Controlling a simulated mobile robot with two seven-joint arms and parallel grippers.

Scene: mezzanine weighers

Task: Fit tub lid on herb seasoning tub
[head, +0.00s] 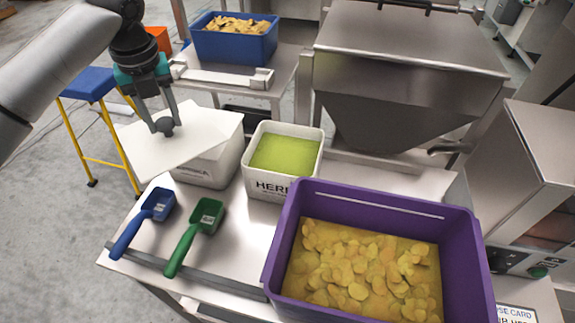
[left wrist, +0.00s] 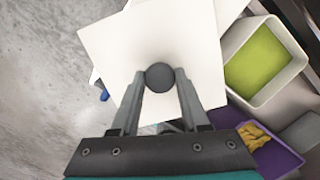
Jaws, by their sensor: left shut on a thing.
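The tub lid (head: 150,147) is a white square plate with a dark round knob (head: 166,126). My left gripper (head: 165,119) is shut on the knob and holds the lid; the left wrist view shows both fingers closed around the knob (left wrist: 159,77), with the lid (left wrist: 118,42) beyond. The herb seasoning tub (head: 268,187) is white, open and filled with green seasoning. It stands to the right of the lid and also shows in the left wrist view (left wrist: 235,86). My right gripper is in neither view.
Another white tub (head: 215,166) stands left of the herb tub, partly hidden by the lid. A blue scoop (head: 155,207) and a green scoop (head: 205,218) lie in front. A purple crate (head: 277,245) of yellow slices sits at the right. A blue crate (head: 232,45) stands behind.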

